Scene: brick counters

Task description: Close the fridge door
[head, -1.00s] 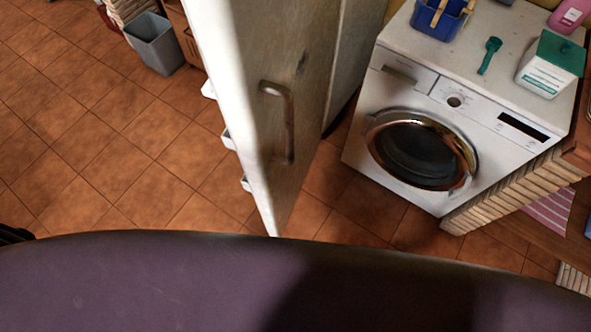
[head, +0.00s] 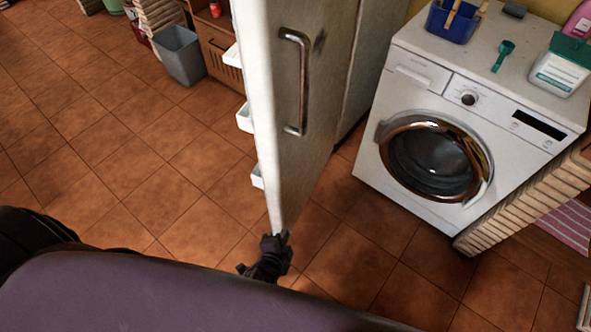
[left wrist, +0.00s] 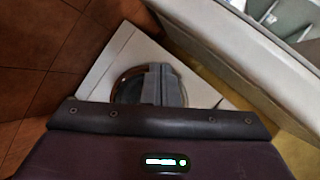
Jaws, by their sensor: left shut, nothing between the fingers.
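The fridge door (head: 322,120) stands open in the head view, seen nearly edge-on, with a metal handle (head: 305,85) on its grey face. White door shelves (head: 245,118) stick out from its left, inner side. My left gripper (head: 274,240) is shut and empty at the lower end of the door's edge; I cannot tell whether it touches. In the left wrist view my shut fingers (left wrist: 162,85) point toward the washing machine, and the door (left wrist: 235,55) with its shelves runs along the upper right. My right gripper is not in view.
A white washing machine (head: 375,165) stands right of the door, with a blue caddy (head: 452,22), a green scoop (head: 502,55) and a detergent box (head: 558,70) on top. A grey bin (head: 180,55) stands at the upper left. The tiled floor left of the door is clear.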

